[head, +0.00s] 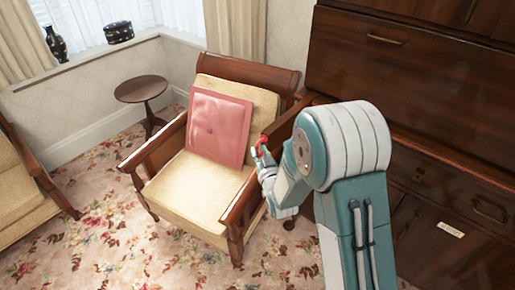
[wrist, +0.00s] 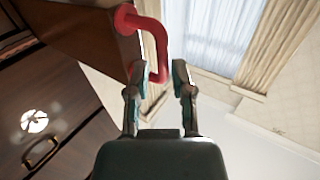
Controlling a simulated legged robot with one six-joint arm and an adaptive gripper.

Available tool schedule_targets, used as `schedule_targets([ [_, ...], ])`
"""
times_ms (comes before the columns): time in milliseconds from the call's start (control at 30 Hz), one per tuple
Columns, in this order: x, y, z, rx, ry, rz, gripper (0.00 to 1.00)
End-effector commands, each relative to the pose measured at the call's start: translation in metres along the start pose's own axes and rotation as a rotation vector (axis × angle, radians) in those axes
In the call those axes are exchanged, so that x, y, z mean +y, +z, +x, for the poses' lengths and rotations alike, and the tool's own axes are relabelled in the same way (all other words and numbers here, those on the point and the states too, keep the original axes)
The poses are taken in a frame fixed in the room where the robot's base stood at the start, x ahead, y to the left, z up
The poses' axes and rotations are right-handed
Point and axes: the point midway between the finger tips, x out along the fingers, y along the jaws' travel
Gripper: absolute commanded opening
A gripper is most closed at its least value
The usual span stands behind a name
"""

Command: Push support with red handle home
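The red handle (wrist: 158,30) is a bent bar fixed to the end of a brown wooden support (wrist: 85,40), in the upper part of the wrist view. My gripper (wrist: 158,72) has its two fingers apart, with the lower end of the handle between their tips. A gap shows between the handle and at least the right finger; contact is not clear. In the head view, a small bit of the red handle (head: 261,142) shows at my gripper tip, beside the armchair's right armrest. My arm hides part of the support there.
A wooden armchair (head: 215,200) with a pink cushion (head: 219,128) stands close to the left of my gripper. A dark wooden cabinet (head: 385,75) with drawers fills the right side. A small round table (head: 141,88) stands behind. Patterned carpet (head: 110,245) is clear at front left.

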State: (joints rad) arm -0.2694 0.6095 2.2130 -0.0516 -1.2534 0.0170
Motion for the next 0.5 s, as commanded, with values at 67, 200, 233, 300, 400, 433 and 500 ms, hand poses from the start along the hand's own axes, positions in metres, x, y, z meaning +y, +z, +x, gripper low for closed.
schedule_targets([
  [67,-0.001,0.0,0.01,0.0,0.0,-0.001,0.3],
  [200,-0.002,0.001,0.017,-0.002,-0.001,-0.001,0.3],
  [233,-0.002,0.001,0.018,-0.002,-0.001,-0.001,0.3],
  [300,-0.002,0.0,0.018,-0.002,-0.001,-0.001,0.3],
  [400,-0.002,0.0,0.018,-0.002,-0.001,-0.001,0.3],
  [433,-0.002,0.0,0.018,-0.002,-0.001,-0.001,0.3],
  [500,-0.001,0.0,0.018,-0.001,-0.001,-0.001,0.07],
])
